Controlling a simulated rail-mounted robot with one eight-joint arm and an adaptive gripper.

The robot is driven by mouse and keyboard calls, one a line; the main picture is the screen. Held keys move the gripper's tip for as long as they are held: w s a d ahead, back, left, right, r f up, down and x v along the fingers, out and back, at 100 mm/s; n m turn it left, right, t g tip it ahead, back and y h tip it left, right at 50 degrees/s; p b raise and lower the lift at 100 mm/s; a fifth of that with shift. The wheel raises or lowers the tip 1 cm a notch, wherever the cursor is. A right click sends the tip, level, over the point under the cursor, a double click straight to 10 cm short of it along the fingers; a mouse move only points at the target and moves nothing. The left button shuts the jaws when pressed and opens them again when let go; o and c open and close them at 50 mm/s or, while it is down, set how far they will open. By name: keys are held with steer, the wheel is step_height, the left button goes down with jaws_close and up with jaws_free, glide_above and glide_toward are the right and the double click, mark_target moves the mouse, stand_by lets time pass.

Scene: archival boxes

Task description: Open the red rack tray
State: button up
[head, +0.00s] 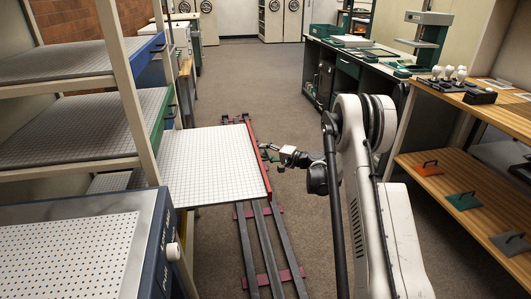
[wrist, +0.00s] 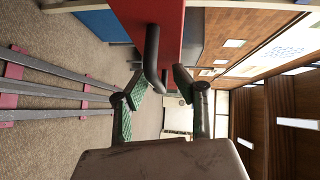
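The red rack tray (head: 252,158) stands far out of the rack on the left in the head view. Its white gridded surface (head: 205,165) is bare. Its red front also shows at the top of the wrist view (wrist: 165,14), with a dark bar handle (wrist: 152,55) on it. My gripper (head: 268,151) is beside the red front. In the wrist view my gripper (wrist: 157,82) has its green-padded fingers spread apart, with the handle's near end between or just beyond the tips. I see no clear contact with the handle.
A blue-edged tray (head: 80,60) and a green-edged tray (head: 90,125) sit in the rack. A perforated dark-blue-edged unit (head: 75,250) stands at front left. Floor rails (head: 262,245) run below the red tray. A wooden bench (head: 470,190) with coloured handled pieces is on the right.

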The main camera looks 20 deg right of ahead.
steer(key=v, duration=1.2)
stand_by(0.4)
steer(key=s+a+r+n+g+h, duration=0.45)
steer(key=s+a+r, duration=0.95)
steer(key=a+r, duration=0.4)
steer(key=s+a+n+g+h, duration=0.25)
steer(key=s+n+h, duration=0.25)
steer(key=s, duration=2.4)
step_height(320, 180, up, 18)
steer(key=p, duration=1.8)
steer(key=shift+a+t, duration=0.35)
steer(key=shift+t, duration=0.05)
